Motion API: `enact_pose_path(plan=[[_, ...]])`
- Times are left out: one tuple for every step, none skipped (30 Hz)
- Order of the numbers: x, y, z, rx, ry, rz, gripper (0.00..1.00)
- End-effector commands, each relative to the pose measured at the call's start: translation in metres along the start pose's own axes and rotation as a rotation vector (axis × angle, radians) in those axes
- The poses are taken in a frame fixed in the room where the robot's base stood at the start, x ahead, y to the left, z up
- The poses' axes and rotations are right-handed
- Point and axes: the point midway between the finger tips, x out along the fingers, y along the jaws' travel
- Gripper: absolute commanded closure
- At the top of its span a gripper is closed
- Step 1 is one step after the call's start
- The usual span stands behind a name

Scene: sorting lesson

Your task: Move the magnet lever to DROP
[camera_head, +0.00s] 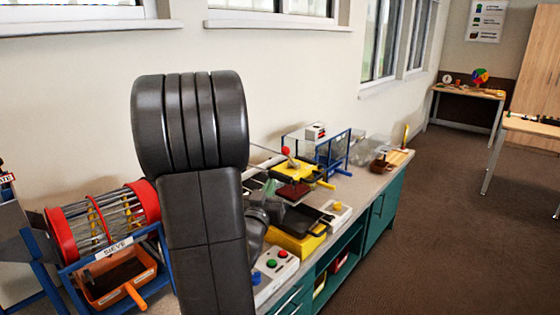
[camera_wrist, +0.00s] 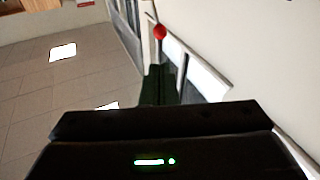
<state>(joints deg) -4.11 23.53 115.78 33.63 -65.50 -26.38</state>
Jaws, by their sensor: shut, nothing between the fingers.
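The magnet lever's red ball knob (camera_head: 286,150) stands on a dark stem above a yellow machine (camera_head: 312,171) on the bench. In the wrist view the red knob (camera_wrist: 160,31) shows just past my fingertips, on a thin rod. My gripper (camera_wrist: 160,70) is shut and empty, its dark green fingers together and pointing towards the knob. I cannot tell whether they touch it. In the head view my arm hides much of the gripper; a greenish finger part shows below and left of the knob. No DROP marking is readable.
A red-ended sieve drum (camera_head: 102,228) in a blue frame with an orange tray (camera_head: 118,278) stands at left. A button box (camera_head: 275,268) sits at the bench front. A clear box in a blue frame (camera_head: 335,150) stands behind the yellow machine. Carpet at right is free.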

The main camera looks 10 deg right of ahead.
Motion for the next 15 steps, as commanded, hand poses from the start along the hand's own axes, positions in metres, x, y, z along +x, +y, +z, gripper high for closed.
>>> enact_pose_path(plan=[[0.002, 0.0, 0.0, 0.0, 0.0, 0.001, 1.0], [0.004, 0.0, -0.001, 0.0, 0.0, 0.001, 1.0], [0.007, 0.001, -0.001, 0.0, 0.0, 0.002, 1.0], [0.01, 0.001, -0.001, 0.0, 0.0, 0.002, 1.0], [0.014, 0.001, -0.001, -0.001, 0.0, 0.002, 1.0], [0.021, 0.001, -0.001, -0.001, -0.001, 0.001, 1.0], [0.026, 0.001, -0.001, -0.001, -0.001, 0.002, 1.0], [0.032, 0.001, -0.002, -0.001, -0.001, 0.003, 1.0], [0.041, 0.001, -0.002, -0.001, -0.001, 0.003, 1.0], [0.047, 0.001, -0.002, -0.001, -0.001, 0.002, 1.0], [0.054, 0.001, -0.002, -0.001, -0.001, 0.002, 1.0], [0.063, 0.001, -0.002, 0.0, -0.001, 0.003, 1.0], [0.07, 0.001, -0.002, 0.0, -0.001, 0.003, 1.0], [0.076, 0.001, -0.002, 0.0, -0.001, 0.002, 1.0], [0.085, 0.001, -0.002, 0.0, -0.001, 0.002, 1.0]])
